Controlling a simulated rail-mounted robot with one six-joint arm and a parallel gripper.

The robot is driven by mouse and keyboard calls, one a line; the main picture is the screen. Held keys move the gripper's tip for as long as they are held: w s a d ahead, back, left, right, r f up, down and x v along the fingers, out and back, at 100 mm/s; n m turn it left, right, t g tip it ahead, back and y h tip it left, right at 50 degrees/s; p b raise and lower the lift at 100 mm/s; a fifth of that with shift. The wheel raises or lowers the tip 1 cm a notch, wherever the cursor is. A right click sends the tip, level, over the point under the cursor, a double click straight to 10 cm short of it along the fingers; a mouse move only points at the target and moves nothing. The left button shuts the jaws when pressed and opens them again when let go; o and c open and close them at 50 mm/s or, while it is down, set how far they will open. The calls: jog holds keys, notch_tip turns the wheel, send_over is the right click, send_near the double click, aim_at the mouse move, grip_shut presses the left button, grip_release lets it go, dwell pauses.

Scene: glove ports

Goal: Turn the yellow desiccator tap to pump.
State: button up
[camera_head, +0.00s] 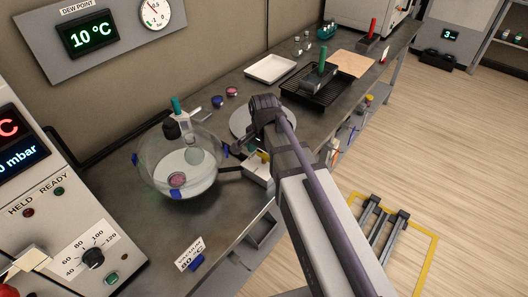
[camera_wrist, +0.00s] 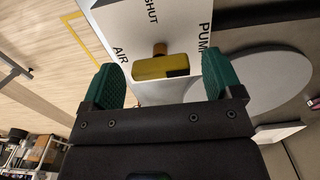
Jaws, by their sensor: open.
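The yellow tap (camera_wrist: 160,67) is a short bar on a white block (camera_wrist: 125,25) marked SHUT at the top, AIR at the left and PUMP at the right. The bar lies roughly crosswise in the wrist view, with a dark patch at its right end; I cannot tell which label it points to. My gripper (camera_wrist: 160,75) is open, its green fingers on either side of the tap, with gaps showing. In the head view, the glass desiccator (camera_head: 150,182) stands left of the white block (camera_head: 258,174), and my arm partly hides the tap.
A grey round plate (camera_head: 243,119) lies on the bench behind my arm. A white tray (camera_head: 271,69) and a black rack (camera_head: 318,91) stand further back. A vacuum sign (camera_head: 189,254) is near the front edge. Bare bench shows left of the desiccator.

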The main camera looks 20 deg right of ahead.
aim_at(264, 155)
notch_tip(264, 155, up, 11)
jog(key=p, duration=1)
jog(key=shift+p, duration=0.4)
jog(key=shift+f, duration=0.1)
jog(key=s+n, duration=1)
jog(key=shift+d+n, duration=0.2)
jog(key=shift+n, duration=0.2)
